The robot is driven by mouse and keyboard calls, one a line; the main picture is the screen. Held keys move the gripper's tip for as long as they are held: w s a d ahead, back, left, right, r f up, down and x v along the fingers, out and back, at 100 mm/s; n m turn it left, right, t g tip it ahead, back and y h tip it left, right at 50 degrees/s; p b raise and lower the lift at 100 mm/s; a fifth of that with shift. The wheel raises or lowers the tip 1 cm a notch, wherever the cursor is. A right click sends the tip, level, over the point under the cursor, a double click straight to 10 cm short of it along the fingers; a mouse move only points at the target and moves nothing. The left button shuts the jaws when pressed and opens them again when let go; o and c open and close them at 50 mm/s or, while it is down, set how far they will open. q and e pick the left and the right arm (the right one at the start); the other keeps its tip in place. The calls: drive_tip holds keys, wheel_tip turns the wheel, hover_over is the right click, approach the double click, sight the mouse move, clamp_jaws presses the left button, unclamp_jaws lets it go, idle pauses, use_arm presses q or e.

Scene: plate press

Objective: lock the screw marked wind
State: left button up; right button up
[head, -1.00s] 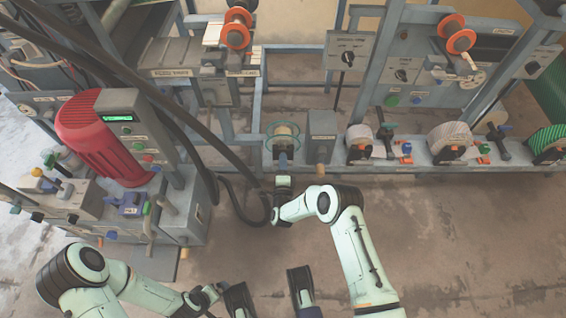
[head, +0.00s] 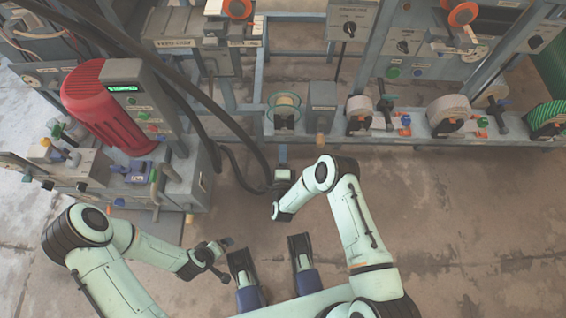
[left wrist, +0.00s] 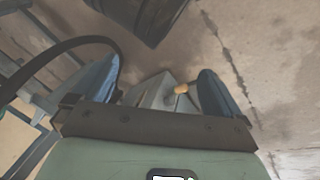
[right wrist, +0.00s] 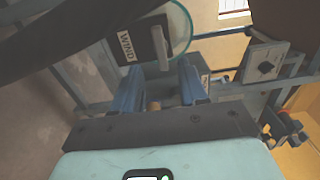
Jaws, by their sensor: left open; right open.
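The WIND label (right wrist: 127,47) sits on a dark block in the right wrist view, beside a clear round rim. A grey screw handle (right wrist: 161,48) stands upright on that block. In the head view this unit is the round glass-rimmed holder (head: 284,103) on the bench. My right gripper (head: 282,152) is just in front of it and below it in the picture. Its blue fingers (right wrist: 160,80) are open, with the handle beyond their tips and nothing held. My left gripper (head: 225,256) is low over the floor; its fingers (left wrist: 155,85) are apart and empty.
A grey box with a tan knob (head: 322,125) stands right of the holder. Several reels with handles line the bench further right, ending in a green spool (head: 549,118). A red motor (head: 100,105) stands left. Black cables hang near my right gripper.

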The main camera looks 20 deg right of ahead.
use_arm(q)
drive_tip(key=shift+s+d+r+p, duration=0.15)
drive_tip(key=shift+s+d+r, duration=0.1)
drive_tip(key=shift+s, duration=0.15)
drive_tip(key=shift+s+d+r+p, duration=0.15)
drive_tip(key=shift+s+r, duration=0.1)
drive_tip(key=shift+s, duration=0.1)
use_arm(e)
drive_tip(key=v, duration=0.4)
drive_tip(key=shift+s, duration=0.1)
